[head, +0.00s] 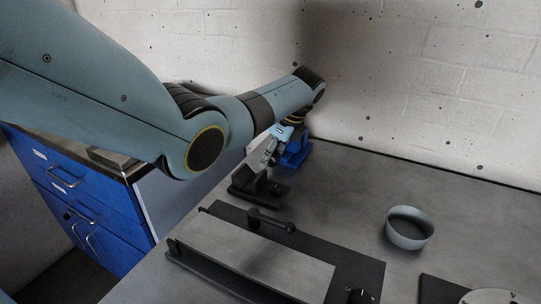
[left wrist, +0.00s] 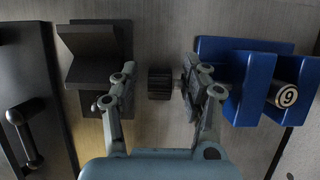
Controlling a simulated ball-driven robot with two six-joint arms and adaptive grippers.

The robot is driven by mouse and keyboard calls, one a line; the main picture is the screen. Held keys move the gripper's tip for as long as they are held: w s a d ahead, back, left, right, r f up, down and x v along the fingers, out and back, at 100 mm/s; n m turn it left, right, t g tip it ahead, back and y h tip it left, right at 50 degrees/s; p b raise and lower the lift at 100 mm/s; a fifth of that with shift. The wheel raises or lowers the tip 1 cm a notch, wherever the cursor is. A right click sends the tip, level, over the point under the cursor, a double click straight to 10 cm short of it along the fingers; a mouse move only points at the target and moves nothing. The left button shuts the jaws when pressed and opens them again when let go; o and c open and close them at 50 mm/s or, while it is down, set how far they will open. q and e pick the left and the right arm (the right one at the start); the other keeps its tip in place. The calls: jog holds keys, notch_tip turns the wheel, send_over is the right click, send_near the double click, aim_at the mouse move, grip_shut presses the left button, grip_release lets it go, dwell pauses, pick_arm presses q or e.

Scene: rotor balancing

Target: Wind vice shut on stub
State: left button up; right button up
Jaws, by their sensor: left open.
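The blue vice (left wrist: 240,46) fills the right of the left wrist view. It also shows beyond my left gripper in the head view (head: 296,156). A round stub (left wrist: 286,95) with a white end marked 9 lies between its blue walls; I cannot tell whether the jaw touches it. A dark ribbed knob (left wrist: 160,83) is left of the vice. My left gripper (left wrist: 160,88) is open, its fingers on either side of the knob, with gaps showing.
A black notched block (left wrist: 92,48) stands close to the left finger. A black-framed plate (head: 255,258) with a bar handle (head: 270,221) lies nearer. A grey bowl (head: 409,228) sits at right, with bare bench around it. The wall is behind.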

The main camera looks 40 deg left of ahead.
pick_arm(q)
jog(key=shift+c, duration=0.4)
grip_shut()
jog(key=h+p, duration=0.2)
jog(key=p, duration=0.1)
jog(key=shift+s+a+r+t+p, duration=0.1)
jog(key=shift+a+r+t+p, duration=0.05)
jog(key=shift+a+t+p, duration=0.2)
jog(key=shift+h, duration=0.5)
jog(key=shift+f+t+h, duration=0.35)
jog(key=shift+f+h, duration=0.05)
jog(key=shift+h, duration=0.3)
jog(key=shift+o, duration=0.4)
grip_release()
jog(key=shift+r, duration=0.1)
